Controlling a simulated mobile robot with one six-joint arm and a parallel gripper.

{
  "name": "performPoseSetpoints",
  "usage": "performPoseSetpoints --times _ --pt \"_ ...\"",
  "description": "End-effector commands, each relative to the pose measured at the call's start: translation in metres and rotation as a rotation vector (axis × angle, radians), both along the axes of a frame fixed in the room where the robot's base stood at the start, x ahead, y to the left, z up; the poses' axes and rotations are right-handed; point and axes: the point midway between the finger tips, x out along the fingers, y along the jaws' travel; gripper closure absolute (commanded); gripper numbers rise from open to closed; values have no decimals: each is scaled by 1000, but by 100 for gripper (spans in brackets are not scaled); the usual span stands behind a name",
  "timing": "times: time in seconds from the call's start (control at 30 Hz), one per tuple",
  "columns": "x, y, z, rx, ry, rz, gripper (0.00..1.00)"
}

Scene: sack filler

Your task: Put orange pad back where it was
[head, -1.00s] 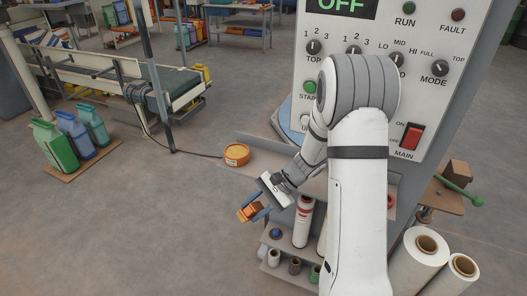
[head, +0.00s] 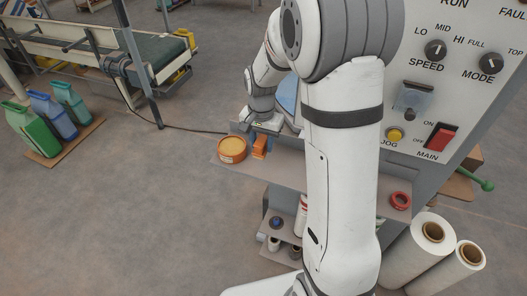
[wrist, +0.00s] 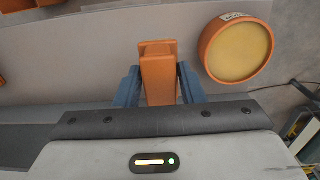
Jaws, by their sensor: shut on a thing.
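The orange pad (head: 260,148) is a small block with an orange body. It is between the blue fingers of my gripper (wrist: 158,84), which is shut on it. In the wrist view the orange pad (wrist: 158,68) points away from the palm, over the grey shelf (wrist: 90,65). In the head view it is over the left end of the shelf (head: 310,167), just right of a round orange tub (head: 232,149). I cannot tell whether the pad touches the shelf. My arm hides part of the shelf and machine.
The orange tub with a yellow top (wrist: 238,49) is close beside the right finger, with a small gap. A red ring (head: 400,200) lies at the shelf's right end. Spools stand on the lower shelf. The control panel (head: 455,85) rises behind.

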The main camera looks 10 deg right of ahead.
Motion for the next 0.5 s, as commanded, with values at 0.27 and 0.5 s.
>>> performPoseSetpoints --times 0.27,0.5 --pt "0 -5 -26 0 2 -11 82" --pt "0 -6 -49 1 -1 -14 89"
